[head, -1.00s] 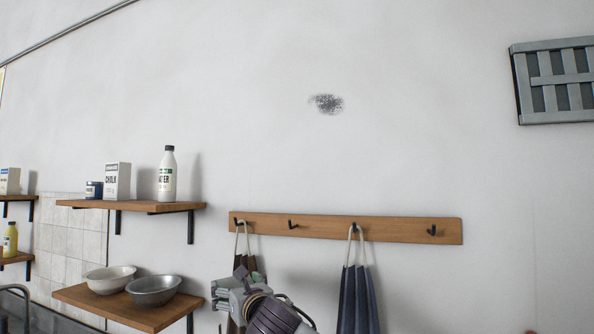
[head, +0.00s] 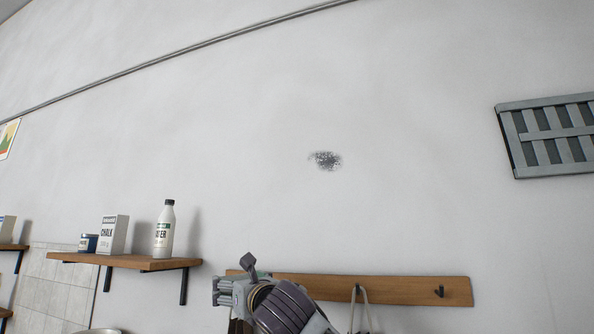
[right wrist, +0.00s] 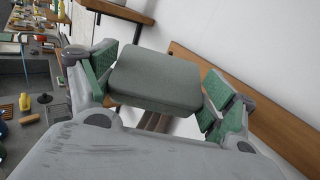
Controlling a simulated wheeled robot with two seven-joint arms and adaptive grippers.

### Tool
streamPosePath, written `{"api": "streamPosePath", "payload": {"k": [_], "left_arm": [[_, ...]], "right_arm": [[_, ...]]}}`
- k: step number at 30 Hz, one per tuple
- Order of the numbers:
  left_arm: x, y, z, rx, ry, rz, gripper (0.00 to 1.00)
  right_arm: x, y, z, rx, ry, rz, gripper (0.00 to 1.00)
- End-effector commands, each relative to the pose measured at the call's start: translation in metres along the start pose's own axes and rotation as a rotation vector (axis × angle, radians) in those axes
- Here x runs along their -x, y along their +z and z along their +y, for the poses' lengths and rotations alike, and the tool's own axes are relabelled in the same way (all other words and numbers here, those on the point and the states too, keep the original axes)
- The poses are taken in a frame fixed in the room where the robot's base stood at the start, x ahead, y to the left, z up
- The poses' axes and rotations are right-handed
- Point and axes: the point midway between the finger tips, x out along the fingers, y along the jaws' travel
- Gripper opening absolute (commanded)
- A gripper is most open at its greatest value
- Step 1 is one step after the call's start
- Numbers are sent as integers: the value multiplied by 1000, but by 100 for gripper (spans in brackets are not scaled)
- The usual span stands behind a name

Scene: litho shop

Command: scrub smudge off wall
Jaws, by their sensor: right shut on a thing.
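A dark grey speckled smudge (head: 326,161) is on the white wall, near the middle of the head view. My right gripper (head: 228,290) is low in the head view, in front of the left part of the wooden hook rail, below and left of the smudge and well apart from it. In the right wrist view, my right gripper (right wrist: 160,90) is shut on a grey-green block (right wrist: 155,80) with rounded edges, held between its green pads. My left gripper is not in view.
The wooden hook rail (head: 400,290) runs along the wall below the smudge. A shelf (head: 125,261) at left holds a white bottle (head: 164,232), a chalk box (head: 112,236) and a blue jar. A grey slatted panel (head: 550,135) hangs at right. Wall around the smudge is bare.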

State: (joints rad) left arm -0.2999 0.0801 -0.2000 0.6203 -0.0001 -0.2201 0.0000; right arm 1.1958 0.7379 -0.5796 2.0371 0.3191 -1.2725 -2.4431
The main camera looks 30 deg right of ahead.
Motion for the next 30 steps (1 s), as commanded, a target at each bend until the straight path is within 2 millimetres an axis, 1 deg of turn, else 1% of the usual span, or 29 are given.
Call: {"api": "streamPosePath", "payload": {"k": [1, 3, 17, 30], "left_arm": [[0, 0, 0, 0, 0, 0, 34], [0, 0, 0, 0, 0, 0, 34], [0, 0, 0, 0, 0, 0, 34], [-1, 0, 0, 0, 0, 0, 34]], "right_arm": [[3, 10, -1, 0, 0, -9, 76], [6, 22, -2, 2, 0, -16, 76], [31, 96, -12, 10, -4, -67, 76], [65, 168, -22, 19, -12, -127, 76]]}}
